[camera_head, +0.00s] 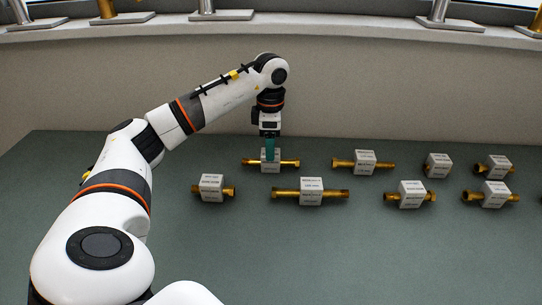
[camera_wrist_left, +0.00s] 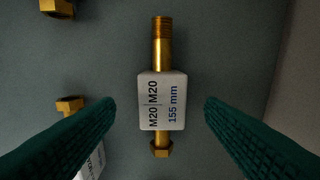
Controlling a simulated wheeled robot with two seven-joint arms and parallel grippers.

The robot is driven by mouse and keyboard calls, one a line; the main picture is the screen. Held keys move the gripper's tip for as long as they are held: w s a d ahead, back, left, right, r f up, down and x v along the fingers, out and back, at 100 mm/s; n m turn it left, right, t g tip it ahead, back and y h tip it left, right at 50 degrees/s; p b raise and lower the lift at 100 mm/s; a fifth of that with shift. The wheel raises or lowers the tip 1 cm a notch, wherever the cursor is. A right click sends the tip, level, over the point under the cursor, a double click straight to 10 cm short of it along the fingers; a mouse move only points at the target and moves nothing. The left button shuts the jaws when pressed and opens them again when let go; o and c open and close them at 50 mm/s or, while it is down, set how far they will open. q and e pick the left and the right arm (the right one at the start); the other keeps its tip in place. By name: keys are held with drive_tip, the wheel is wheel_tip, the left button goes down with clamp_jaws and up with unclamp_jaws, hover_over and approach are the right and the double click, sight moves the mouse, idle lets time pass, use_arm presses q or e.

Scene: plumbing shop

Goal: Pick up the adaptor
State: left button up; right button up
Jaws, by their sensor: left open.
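Several brass fittings with white labelled blocks lie on the green table; which of them is the adaptor I cannot tell. My left gripper (camera_head: 270,146) is above the back-left fitting (camera_head: 285,163), whose white block it partly covers in the head view. In the left wrist view this fitting (camera_wrist_left: 162,100) reads "M20 M20 155 mm" and has a threaded upper end and a hex lower end. The green fingers of my left gripper (camera_wrist_left: 160,118) are open, one on each side of its block, with gaps on both sides. My right gripper is not in view.
A short fitting (camera_head: 211,188) and a long fitting (camera_head: 311,191) lie in front of the gripper. A wall (camera_head: 400,90) rises behind the table (camera_head: 300,260), whose front area is clear.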

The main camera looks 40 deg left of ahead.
sight(274, 167)
use_arm(q)
wheel_tip(274, 167, down, 4)
drive_tip(key=shift+w+f, duration=0.1)
drive_tip(key=c, duration=1.2)
drive_tip(key=shift+o, duration=0.2)
drive_tip(key=shift+r, duration=0.2)
